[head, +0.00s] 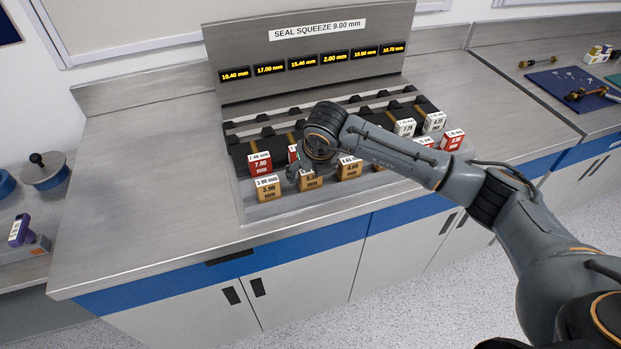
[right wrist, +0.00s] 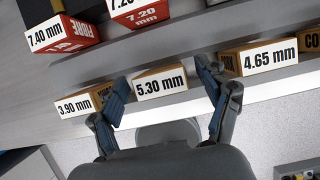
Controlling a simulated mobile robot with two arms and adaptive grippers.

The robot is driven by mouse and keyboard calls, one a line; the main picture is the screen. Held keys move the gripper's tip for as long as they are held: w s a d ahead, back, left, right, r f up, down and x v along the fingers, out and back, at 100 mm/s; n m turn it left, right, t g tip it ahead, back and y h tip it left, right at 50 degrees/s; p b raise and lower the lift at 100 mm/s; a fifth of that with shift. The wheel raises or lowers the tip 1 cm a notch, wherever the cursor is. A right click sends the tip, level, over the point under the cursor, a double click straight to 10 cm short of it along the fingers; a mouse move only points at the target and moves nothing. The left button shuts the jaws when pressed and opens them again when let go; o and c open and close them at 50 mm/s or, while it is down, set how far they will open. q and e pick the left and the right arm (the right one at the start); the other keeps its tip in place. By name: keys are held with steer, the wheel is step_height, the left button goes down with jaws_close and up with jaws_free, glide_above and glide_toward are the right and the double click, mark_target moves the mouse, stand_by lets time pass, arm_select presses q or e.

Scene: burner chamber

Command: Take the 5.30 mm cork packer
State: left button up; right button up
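The 5.30 mm cork packer (right wrist: 160,84) is a tan block with a white label, in the front row of the rack. In the head view my right gripper (head: 306,174) is over it and hides much of it. In the right wrist view my right gripper (right wrist: 164,88) is open, with one finger on each side of the packer. The fingers look apart from its sides, and I cannot tell whether either touches. My left gripper is not in view.
The 3.90 mm block (right wrist: 84,103) is close left of the packer, and the 4.65 mm block (right wrist: 268,57) is to its right. Red blocks, including 7.40 mm (right wrist: 60,34), stand behind. A display panel (head: 310,50) rises at the back. The counter left is clear.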

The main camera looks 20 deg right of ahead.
steer(key=c, duration=1)
steer(key=shift+r, duration=0.1)
